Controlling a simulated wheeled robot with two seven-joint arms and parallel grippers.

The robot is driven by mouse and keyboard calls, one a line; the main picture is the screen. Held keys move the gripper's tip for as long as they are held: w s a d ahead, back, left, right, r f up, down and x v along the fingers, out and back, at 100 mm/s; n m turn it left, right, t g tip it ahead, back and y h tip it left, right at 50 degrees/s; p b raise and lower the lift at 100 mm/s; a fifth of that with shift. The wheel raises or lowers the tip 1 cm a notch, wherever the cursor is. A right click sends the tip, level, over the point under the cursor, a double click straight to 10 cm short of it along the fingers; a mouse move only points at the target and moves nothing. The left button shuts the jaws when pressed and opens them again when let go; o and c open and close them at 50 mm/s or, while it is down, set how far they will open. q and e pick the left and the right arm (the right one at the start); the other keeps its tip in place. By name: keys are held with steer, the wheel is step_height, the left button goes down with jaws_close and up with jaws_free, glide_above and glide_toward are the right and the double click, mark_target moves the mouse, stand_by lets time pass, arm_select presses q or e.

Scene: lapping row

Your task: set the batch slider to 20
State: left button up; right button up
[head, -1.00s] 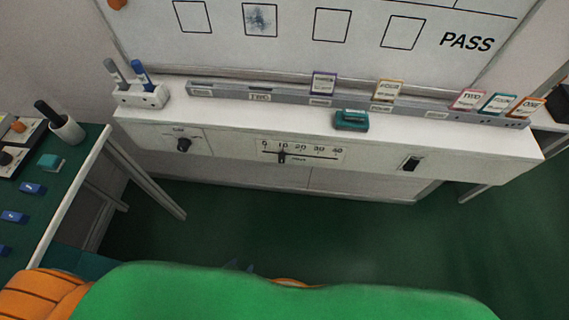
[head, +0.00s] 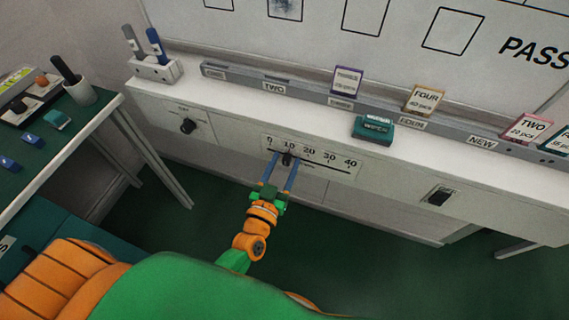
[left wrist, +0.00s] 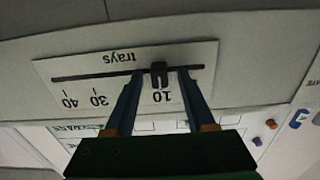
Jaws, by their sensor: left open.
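The batch slider's white scale plate (head: 335,168) is on the front of the ledge under the board, marked 0 to 40. Its dark knob (head: 287,158) stands at about the 10 mark. My left gripper (head: 282,162) is open, its blue fingers reaching up to the slot with one on each side of the knob. In the left wrist view the scale plate (left wrist: 75,72) appears upside down with the word "trays", and the knob (left wrist: 158,72) sits between the fingertips (left wrist: 159,77), near 10. A finger hides the 20 there. I cannot tell whether either finger touches the knob. My right gripper is not in view.
A round dial (head: 188,126) is left of the slider, and a black rocker switch (head: 438,195) is to its right. A teal block (head: 373,130) and a pen holder (head: 157,70) stand on the ledge. A side table (head: 88,112) is at left. Open floor lies below.

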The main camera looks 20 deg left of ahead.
arm_select(q)
jaws_close()
stand_by(1.3)
